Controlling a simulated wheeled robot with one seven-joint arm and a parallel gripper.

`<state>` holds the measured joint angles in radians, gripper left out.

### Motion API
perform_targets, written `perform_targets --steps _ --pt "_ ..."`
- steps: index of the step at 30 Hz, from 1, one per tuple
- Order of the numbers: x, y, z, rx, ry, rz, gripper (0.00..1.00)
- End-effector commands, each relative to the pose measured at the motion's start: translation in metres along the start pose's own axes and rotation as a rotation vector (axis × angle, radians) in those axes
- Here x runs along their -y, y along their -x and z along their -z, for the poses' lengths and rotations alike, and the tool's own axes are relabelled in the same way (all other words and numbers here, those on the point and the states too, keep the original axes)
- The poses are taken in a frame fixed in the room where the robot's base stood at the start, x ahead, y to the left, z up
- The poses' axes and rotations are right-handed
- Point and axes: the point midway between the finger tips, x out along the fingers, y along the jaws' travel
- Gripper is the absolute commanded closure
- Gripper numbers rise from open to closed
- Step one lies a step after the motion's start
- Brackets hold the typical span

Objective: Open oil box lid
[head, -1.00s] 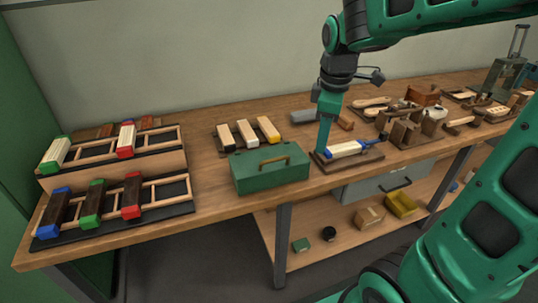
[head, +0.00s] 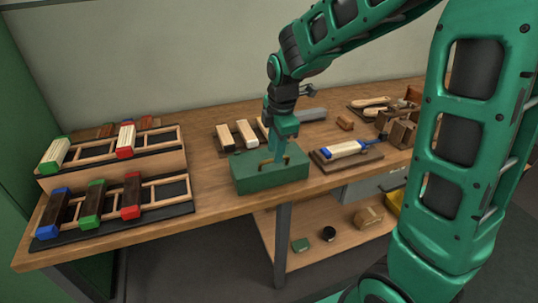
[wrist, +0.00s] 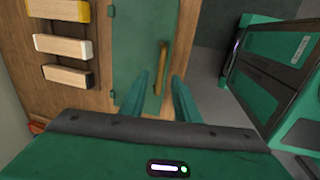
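The oil box is a green box (head: 270,181) near the front edge of the bench, with its lid down. A brass-coloured handle (wrist: 161,68) stands on the lid, and part of it shows in the head view beside my fingers. My gripper (head: 277,158) is over the box with its fingers pointing down at the handle. In the wrist view the two green fingers (wrist: 157,88) are apart, with the near end of the handle between them. I cannot tell whether either finger touches the handle.
Several wooden blocks with coloured ends (head: 247,132) lie behind the box. A brush on a wooden board (head: 346,150) is just to its right. Racks with brushes (head: 112,207) stand at the left. The bench top between racks and box is clear.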

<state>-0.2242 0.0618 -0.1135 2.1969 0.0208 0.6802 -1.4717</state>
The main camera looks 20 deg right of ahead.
Motion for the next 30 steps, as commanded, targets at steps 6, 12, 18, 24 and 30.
perform_targets --steps 6,12,18,24,30 --pt "0.000 -0.019 0.000 0.000 0.000 0.002 0.71" --pt "0.000 -0.022 0.000 0.000 0.000 0.000 0.71" --pt "0.000 -0.022 0.000 0.000 0.000 0.000 0.86" --pt "0.000 -0.021 0.025 -0.002 0.012 -0.002 1.00" --pt "-0.003 -0.020 0.006 -0.004 0.007 0.011 1.00"
